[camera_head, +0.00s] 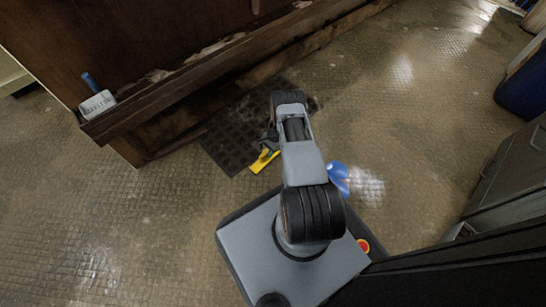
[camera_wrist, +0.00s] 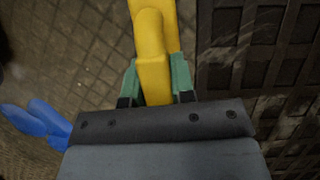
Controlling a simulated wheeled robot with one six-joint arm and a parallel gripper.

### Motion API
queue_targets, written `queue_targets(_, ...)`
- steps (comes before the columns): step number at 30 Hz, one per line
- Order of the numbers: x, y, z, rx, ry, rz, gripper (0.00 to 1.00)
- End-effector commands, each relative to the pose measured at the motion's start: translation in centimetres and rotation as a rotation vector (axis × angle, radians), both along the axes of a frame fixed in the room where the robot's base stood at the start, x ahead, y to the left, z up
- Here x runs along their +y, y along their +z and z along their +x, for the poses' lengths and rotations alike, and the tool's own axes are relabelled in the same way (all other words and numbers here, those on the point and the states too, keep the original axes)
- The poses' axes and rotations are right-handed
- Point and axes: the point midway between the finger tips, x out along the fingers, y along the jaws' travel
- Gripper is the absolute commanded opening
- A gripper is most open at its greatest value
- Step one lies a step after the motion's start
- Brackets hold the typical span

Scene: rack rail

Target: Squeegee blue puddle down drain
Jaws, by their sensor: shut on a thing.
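The blue puddle (camera_head: 339,178) lies on the tiled floor just right of my arm, partly hidden behind it. It also shows at the left edge of the wrist view (camera_wrist: 38,122). The yellow squeegee (camera_head: 263,162) is left of my arm, near the drain grate's edge. My gripper (camera_wrist: 156,82), with green fingers, is shut on the squeegee's yellow handle (camera_wrist: 150,45). The dark drain grate (camera_head: 226,140) lies on the floor beside the wooden structure, and its bars fill the right of the wrist view (camera_wrist: 270,70). My arm hides part of the grate.
A long dark wooden structure (camera_head: 140,60) with a ledge runs along the back left. A white piece with a blue handle (camera_head: 97,104) sits at its left end. A blue bin (camera_head: 523,90) and grey cabinet (camera_head: 510,170) stand right. Floor between is clear.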

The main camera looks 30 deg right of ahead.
Motion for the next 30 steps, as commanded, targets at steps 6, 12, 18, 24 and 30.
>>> queue_targets(6,0.6,0.0,2.8,-0.002,0.004,-0.001,0.00)
queue_targets(12,1.1,0.0,5.2,-0.001,0.005,0.000,0.00)
queue_targets(18,1.5,0.0,7.3,0.000,0.004,0.001,0.00)
queue_targets(24,1.5,2.2,7.9,0.002,0.002,0.001,0.00)
queue_targets(30,1.5,4.2,7.9,0.001,0.001,0.001,0.00)
